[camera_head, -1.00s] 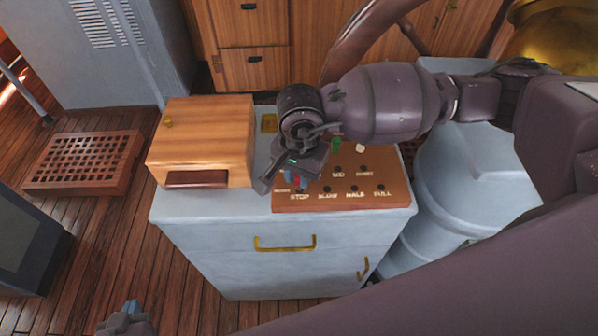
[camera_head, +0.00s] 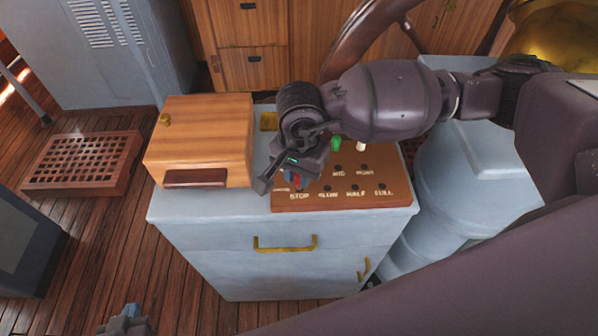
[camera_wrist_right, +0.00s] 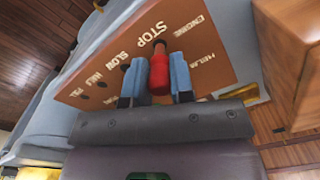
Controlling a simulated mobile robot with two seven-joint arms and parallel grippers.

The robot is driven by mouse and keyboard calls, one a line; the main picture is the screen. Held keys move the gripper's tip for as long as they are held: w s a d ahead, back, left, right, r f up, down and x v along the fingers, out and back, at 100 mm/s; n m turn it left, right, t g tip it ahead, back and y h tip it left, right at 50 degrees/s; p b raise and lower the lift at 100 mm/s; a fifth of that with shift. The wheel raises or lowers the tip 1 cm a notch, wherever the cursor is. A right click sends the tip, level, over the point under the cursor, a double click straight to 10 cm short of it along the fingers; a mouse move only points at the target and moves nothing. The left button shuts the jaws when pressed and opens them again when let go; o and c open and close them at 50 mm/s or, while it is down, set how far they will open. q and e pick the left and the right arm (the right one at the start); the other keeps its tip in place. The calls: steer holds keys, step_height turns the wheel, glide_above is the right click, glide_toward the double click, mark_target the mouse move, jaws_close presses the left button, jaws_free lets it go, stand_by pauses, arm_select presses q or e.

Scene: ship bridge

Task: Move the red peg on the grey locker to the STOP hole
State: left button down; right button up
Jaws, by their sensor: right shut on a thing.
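The grey locker (camera_head: 230,235) stands in the middle of the head view, with a brown peg board (camera_head: 340,200) on its top. The board has labelled holes; the STOP label (camera_head: 299,196) is at its front left. My right gripper (camera_wrist_right: 159,75) is shut on the red peg (camera_wrist_right: 159,72), one blue finger on each side. The peg is by the STOP lettering (camera_wrist_right: 153,32), its dark end over or in the hole there; I cannot tell how deep. My left gripper (camera_head: 127,318) shows only partly at the bottom edge, away from the locker.
A wooden box (camera_head: 205,135) stands on the locker left of the board. A green peg (camera_head: 336,144) and a white peg (camera_head: 361,146) stand at the board's back. A wooden grating (camera_head: 82,163) lies on the floor at left.

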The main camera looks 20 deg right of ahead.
stand_by(0.4)
steer(key=shift+f+b, duration=1.2)
steer(key=shift+b, duration=0.15)
stand_by(0.6)
steer(key=o, duration=1)
steer(key=shift+c, duration=0.2)
steer(key=shift+r, duration=0.1)
steer(key=shift+r+p, duration=1.45)
steer(key=shift+r, duration=2.05)
steer(key=shift+f, duration=0.1)
